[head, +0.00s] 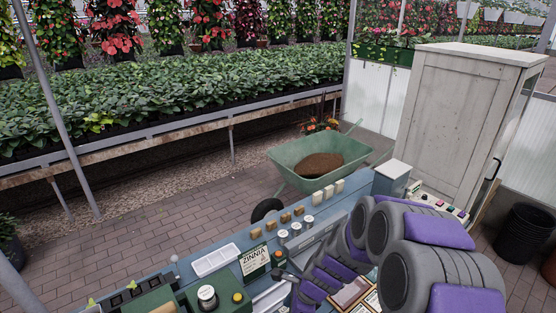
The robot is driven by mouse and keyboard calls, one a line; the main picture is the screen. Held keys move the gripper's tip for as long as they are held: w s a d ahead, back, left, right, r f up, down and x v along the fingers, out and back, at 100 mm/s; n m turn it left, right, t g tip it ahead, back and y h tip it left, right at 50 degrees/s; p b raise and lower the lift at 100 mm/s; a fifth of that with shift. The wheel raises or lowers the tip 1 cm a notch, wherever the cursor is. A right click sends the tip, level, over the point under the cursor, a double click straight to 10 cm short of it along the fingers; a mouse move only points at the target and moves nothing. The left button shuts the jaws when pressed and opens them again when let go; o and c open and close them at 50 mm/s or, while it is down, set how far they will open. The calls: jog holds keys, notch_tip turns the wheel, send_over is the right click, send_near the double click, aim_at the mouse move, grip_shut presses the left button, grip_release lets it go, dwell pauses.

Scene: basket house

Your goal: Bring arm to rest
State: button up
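My arm, with grey rounded links and purple panels, fills the lower right of the head view. It is folded over a blue-grey workbench (335,213). Its far end hangs low over the bench, where a small dark part that looks like my gripper (287,275) shows near a seed packet marked ZINNIA (254,261). The fingers are too small and too hidden to tell whether they are open or shut. I see nothing clearly held. My arm hides part of the bench.
The bench holds a white tray (215,260), several small blocks and jars, and a green box (220,297). A green wheelbarrow of soil (290,154) stands behind it. A tall pale cabinet (455,125) and black buckets (524,232) are right. Brick floor (120,235) is open at left.

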jog(key=s+d+r+n+h+b, duration=0.1)
jog(key=s+d+r+n, duration=0.2)
jog(key=s+n, duration=0.3)
jog(key=s+d+r+n+g+h+b, duration=0.1)
jog(key=s+r+n, duration=0.5)
jog(key=s, duration=0.7)
jog(key=s+d+r+n+g+h+b, duration=0.1)
jog(key=s+d+r+n+h+b, duration=0.1)
jog(key=s+d+n, duration=0.4)
jog(key=s+r+n+b, duration=0.1)
jog(key=s+r, duration=0.1)
jog(key=s, duration=0.1)
jog(key=shift+s+r+n, duration=0.25)
jog(key=shift+r+n, duration=0.05)
jog(key=shift+r, duration=0.1)
